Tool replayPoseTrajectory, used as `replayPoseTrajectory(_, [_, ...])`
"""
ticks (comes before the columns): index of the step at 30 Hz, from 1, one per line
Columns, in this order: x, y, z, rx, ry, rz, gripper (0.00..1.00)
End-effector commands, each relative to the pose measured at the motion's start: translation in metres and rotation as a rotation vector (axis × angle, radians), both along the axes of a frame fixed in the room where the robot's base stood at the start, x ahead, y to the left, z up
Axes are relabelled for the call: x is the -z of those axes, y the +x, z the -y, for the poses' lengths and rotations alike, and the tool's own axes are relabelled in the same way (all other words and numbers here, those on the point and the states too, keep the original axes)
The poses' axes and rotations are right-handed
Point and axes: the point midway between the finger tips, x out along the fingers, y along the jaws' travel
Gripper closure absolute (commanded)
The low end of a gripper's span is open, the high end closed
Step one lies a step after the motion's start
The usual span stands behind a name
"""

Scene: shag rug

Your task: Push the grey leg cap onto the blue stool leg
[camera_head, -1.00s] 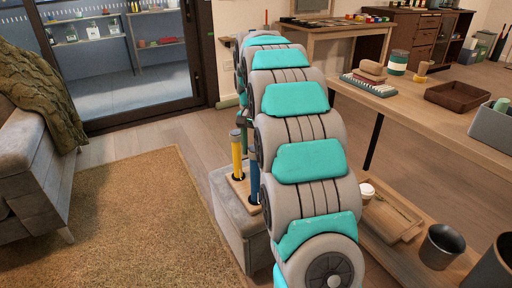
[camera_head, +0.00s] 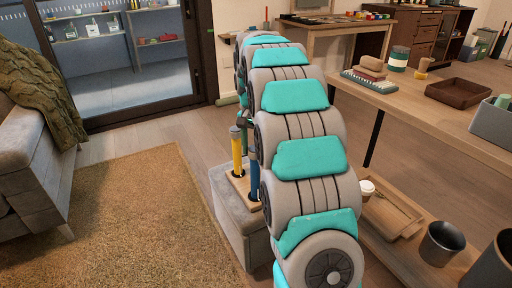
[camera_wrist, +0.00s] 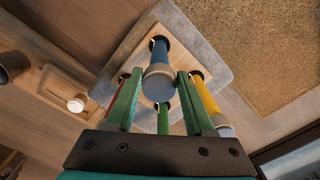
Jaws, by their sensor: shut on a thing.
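The blue stool leg (camera_wrist: 160,47) stands upright from a wooden plate (camera_wrist: 128,58). Its lower part also shows beside my arm in the head view (camera_head: 254,180). The grey leg cap (camera_wrist: 158,84) is at the leg's near, upper end, in line with it in the wrist view; how far it is over the leg cannot be told. My gripper (camera_wrist: 160,73) is shut on the cap, one green finger on each side. My arm hides the gripper and most of the cap in the head view.
A yellow leg (camera_head: 236,155) with a grey top stands close beside the blue one; it also shows in the wrist view (camera_wrist: 206,96). Red (camera_wrist: 124,80) and green (camera_wrist: 163,120) legs are near the fingers. A workbench (camera_head: 420,105) is at the right; rug (camera_head: 120,220) lies left.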

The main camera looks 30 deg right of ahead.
Motion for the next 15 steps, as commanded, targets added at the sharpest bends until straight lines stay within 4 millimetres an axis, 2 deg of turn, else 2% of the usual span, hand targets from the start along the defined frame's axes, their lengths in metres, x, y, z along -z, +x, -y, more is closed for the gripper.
replayPoseTrajectory(13, [0.0059,0.0000,0.0000,0.000,0.000,0.000,0.97])
replayPoseTrajectory(14, [0.0057,0.0000,0.0000,0.000,0.000,0.000,0.43])
replayPoseTrajectory(15, [0.0056,0.0001,-0.0001,0.000,0.000,0.000,0.39])
